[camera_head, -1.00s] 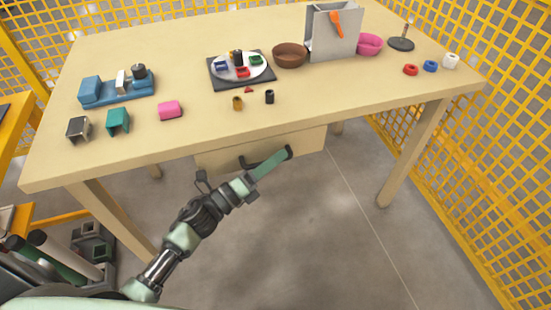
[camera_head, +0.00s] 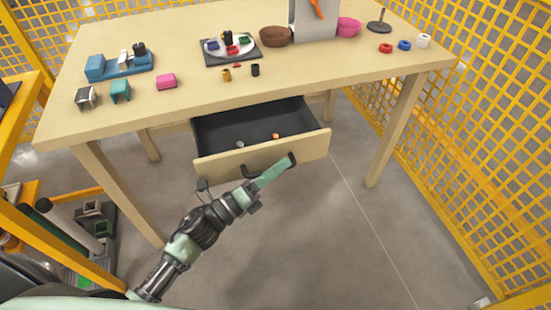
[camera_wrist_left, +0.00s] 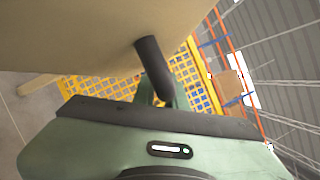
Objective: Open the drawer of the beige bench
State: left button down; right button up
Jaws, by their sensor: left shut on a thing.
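The beige bench (camera_head: 120,125) has its drawer (camera_head: 262,158) pulled well out under the front edge. The drawer has a dark interior with two small items (camera_head: 275,136) inside, one of them orange. A dark bar handle (camera_head: 251,171) is on the drawer front. My left gripper (camera_head: 287,163) is shut on the handle at its right part. In the left wrist view the dark handle (camera_wrist_left: 153,66) runs from the beige drawer front (camera_wrist_left: 75,35) down into the jaws. My right gripper is not in view.
Yellow mesh fencing (camera_head: 480,130) closes the right side. The floor before the drawer is clear.

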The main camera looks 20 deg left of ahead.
pick_arm(q)
jog(key=s+d, duration=0.1)
jog(key=s, duration=0.1)
jog(key=s+d, duration=0.1)
jog(key=s, duration=0.1)
jog(key=shift+d, duration=0.35)
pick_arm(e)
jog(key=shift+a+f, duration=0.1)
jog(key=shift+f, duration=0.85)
pick_arm(q)
jog(key=c, duration=1.7)
grip_release()
jog(key=v, duration=0.8)
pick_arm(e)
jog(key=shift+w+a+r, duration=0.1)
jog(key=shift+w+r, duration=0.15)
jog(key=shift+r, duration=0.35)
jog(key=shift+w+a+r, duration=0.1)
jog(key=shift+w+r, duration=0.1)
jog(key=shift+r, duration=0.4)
